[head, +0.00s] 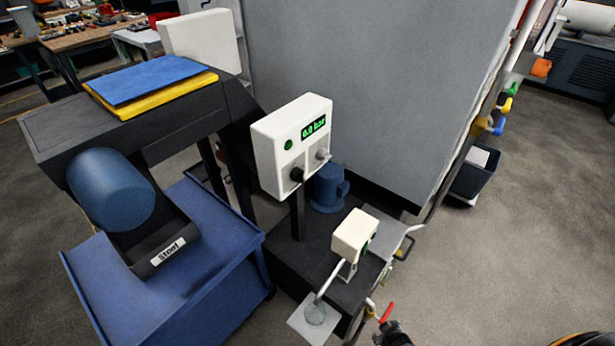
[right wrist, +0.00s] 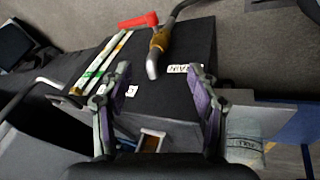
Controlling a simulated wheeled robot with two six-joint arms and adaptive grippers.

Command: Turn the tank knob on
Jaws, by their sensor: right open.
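A white control box (head: 292,148) stands on a dark post in the head view. Its green display reads 0.0 bar. A black knob (head: 297,174) and a grey knob (head: 321,154) sit on its front; their labels are too small to read, so I cannot tell which is the tank knob. My right gripper (right wrist: 160,85) shows in the right wrist view with its purple-padded fingers wide apart and nothing between them. It is over a dark top with a red-handled valve (right wrist: 138,20), away from any knob I can see. My left gripper is out of view.
A large grey panel (head: 375,80) rises behind. Open floor lies at right.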

